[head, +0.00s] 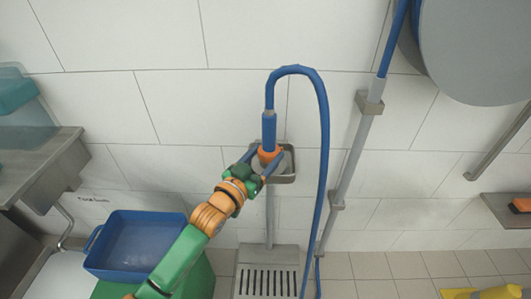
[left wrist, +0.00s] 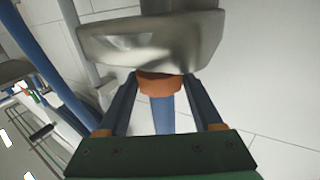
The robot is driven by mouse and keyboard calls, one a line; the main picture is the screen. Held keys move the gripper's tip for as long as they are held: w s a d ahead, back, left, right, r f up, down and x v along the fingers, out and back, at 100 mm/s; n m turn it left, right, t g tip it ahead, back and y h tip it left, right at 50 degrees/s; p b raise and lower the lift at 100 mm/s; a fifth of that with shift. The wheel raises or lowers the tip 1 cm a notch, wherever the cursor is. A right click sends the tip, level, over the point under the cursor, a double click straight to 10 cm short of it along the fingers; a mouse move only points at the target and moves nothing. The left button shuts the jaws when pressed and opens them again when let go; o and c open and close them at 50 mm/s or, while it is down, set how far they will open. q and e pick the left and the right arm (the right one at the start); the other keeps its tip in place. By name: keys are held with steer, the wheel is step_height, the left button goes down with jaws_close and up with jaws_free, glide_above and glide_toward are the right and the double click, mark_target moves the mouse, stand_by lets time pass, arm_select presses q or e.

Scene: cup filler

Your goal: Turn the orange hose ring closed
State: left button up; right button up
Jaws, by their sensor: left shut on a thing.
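The orange hose ring (head: 268,154) sits at the lower end of the blue hose handle (head: 269,130), which hangs upright against the tiled wall. My left gripper (head: 266,156) reaches up from below and is shut on the ring, one blue finger on each side. In the left wrist view the orange ring (left wrist: 159,84) lies between the fingertips, beside a shiny metal holder (left wrist: 150,45). The holder also shows in the head view (head: 290,178), partly hidden behind the ring and fingers. My right gripper is not in view.
The blue hose (head: 325,130) loops over and hangs right of the handle. A grey wall pipe (head: 345,165) stands farther right. A blue tub (head: 135,265) is at lower left, near a metal counter (head: 50,165). A slotted metal grate (head: 265,254) lies below the holder.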

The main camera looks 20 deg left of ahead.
arm_select(q)
steer(key=shift+a+m+h, duration=0.15)
steer(key=shift+m+h, duration=0.45)
steer(key=shift+h, duration=0.2)
steer(key=shift+w+f+m+g+h+b, duration=0.2)
steer(key=shift+m+g+h+b, duration=0.45)
steer(key=shift+h+b, duration=0.45)
steer(key=shift+m+g+h+b, duration=0.25)
steer(key=shift+m+h+b, duration=0.1)
steer(key=shift+b, duration=0.1)
steer(key=shift+s+a+r+h, duration=0.1)
steer(key=shift+r+h, duration=0.05)
steer(key=shift+h, duration=0.1)
steer(key=o, duration=1.4)
steer(key=shift+a, duration=0.1)
